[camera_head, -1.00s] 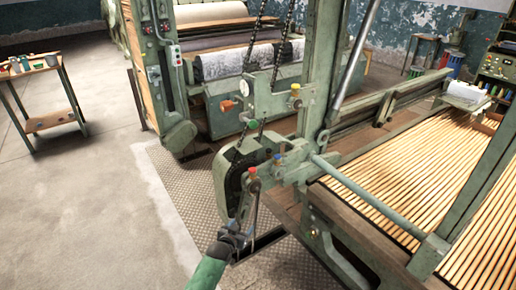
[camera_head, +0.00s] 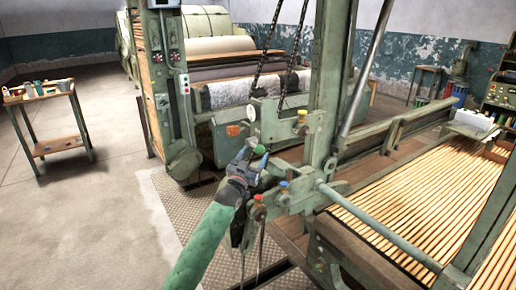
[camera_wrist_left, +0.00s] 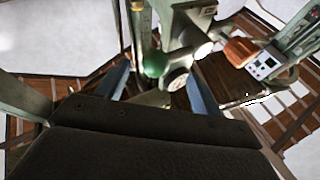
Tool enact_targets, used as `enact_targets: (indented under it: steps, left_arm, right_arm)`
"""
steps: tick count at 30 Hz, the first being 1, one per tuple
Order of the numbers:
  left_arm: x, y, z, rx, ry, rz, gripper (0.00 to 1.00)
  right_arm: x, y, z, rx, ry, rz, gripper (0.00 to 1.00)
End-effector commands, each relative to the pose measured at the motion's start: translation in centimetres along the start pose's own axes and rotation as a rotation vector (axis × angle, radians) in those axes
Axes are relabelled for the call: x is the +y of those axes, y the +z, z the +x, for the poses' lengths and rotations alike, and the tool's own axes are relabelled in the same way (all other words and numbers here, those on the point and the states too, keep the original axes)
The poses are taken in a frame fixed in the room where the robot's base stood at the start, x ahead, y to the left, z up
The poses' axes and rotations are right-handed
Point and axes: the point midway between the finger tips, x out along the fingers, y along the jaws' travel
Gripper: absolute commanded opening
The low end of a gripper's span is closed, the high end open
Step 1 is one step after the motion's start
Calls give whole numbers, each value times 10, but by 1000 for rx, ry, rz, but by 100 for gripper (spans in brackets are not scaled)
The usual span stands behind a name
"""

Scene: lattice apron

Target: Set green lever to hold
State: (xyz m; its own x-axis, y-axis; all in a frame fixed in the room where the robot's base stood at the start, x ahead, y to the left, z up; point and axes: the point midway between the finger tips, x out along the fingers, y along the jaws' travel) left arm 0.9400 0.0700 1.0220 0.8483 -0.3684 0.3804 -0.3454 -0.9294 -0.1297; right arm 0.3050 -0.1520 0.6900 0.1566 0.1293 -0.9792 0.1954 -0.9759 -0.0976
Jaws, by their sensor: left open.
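The green lever's round knob (camera_head: 261,149) is on the near side of the loom's post. It also shows in the left wrist view (camera_wrist_left: 155,64), between my two blue-grey fingers and a little beyond them. My left gripper (camera_head: 253,157) is open, with its fingertips close to the green knob. I cannot tell whether they touch it. The lever's shaft is mostly hidden by the gripper and the machine parts. No hold mark is readable.
Other knobs sit close by: yellow (camera_head: 302,115), red (camera_head: 258,197) and blue (camera_head: 283,186). Chains (camera_head: 262,60) hang above the gripper. The loom post (camera_head: 326,85) stands just right. A small cart (camera_head: 55,147) is at the far left, with open floor between.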

Motion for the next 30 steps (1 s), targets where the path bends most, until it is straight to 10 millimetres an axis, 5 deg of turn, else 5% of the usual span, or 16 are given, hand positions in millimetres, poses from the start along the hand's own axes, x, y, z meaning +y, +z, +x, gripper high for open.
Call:
enact_targets:
  steps: [9,20,30]
  left_arm:
    - [0,0,36,-1,0,-2,66]
    - [0,1,41,-2,0,-1,66]
    - [0,2,40,-3,0,-1,2]
  right_arm:
    - [7,2,-3,-29,17,10,55]
    - [8,3,1,-36,18,12,55]
    - [8,2,0,-32,18,12,55]
